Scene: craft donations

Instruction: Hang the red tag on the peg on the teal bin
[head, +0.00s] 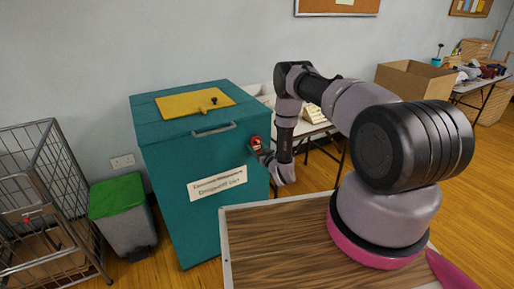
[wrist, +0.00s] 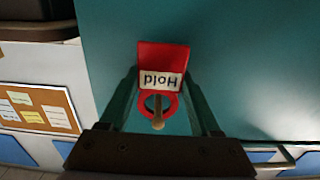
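The red tag (wrist: 163,55) has a white label reading "Hold", upside down in the wrist view, and a red ring at one end. It is also in the head view (head: 255,142), against the right part of the teal bin's front (head: 170,165). The tan peg (wrist: 158,112) shows within the ring's opening; how far the ring sits along it is hard to tell. My gripper (wrist: 163,75) has a fingertip at each side edge of the tag, with no clear gap, and appears shut on it. In the head view the gripper is small and partly hidden by my wrist.
The bin has a grey handle (head: 213,131), a yellow lid panel (head: 195,102) and a white label (head: 217,184). A green-lidded bin (head: 119,196) and a wire cage (head: 45,190) stand left. A wooden tabletop (head: 280,245) lies in front; a table with boxes stands behind my arm.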

